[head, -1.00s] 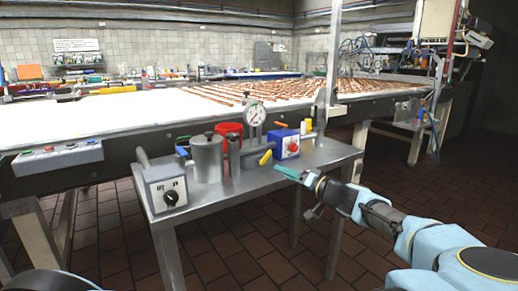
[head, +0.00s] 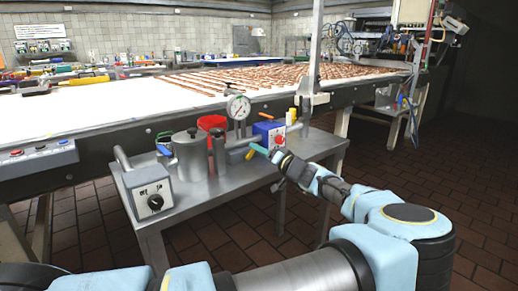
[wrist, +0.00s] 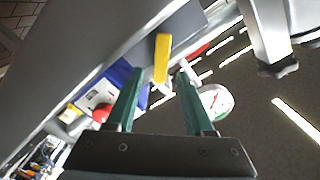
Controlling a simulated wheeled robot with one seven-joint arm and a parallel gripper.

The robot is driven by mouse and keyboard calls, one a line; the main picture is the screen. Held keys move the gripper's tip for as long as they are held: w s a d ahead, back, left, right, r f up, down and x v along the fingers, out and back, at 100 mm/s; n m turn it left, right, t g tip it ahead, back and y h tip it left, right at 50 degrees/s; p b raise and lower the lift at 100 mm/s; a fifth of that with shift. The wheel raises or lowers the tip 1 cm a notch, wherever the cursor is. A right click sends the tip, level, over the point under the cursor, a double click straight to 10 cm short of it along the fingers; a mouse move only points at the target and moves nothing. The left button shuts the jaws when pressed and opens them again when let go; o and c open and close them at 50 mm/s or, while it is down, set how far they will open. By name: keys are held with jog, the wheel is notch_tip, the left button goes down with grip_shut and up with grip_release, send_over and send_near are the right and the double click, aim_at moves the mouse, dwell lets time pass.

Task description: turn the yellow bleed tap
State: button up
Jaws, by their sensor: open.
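The yellow bleed tap (head: 258,149) is a small bar-shaped lever on the grey metal fitting below the gauge, at the middle of the side table. In the wrist view the yellow tap (wrist: 162,58) stands just ahead of the fingertips, lined up with the gap between them. My gripper (head: 275,155) is close to the right of the tap in the head view. Its two green fingers (wrist: 160,72) are apart with nothing held. I cannot tell whether the tap's tip is inside the gap.
A dial gauge (head: 238,107) stands above the fitting. A blue box with a red knob (head: 267,131) sits just behind the tap. A grey pot (head: 189,157), a red container (head: 211,123) and a grey dial box (head: 150,190) stand to the left. The table's front right is bare.

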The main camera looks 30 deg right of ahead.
jog(key=shift+w, duration=0.35)
jog(key=shift+a, duration=0.1)
jog(key=shift+c, duration=0.3)
grip_shut()
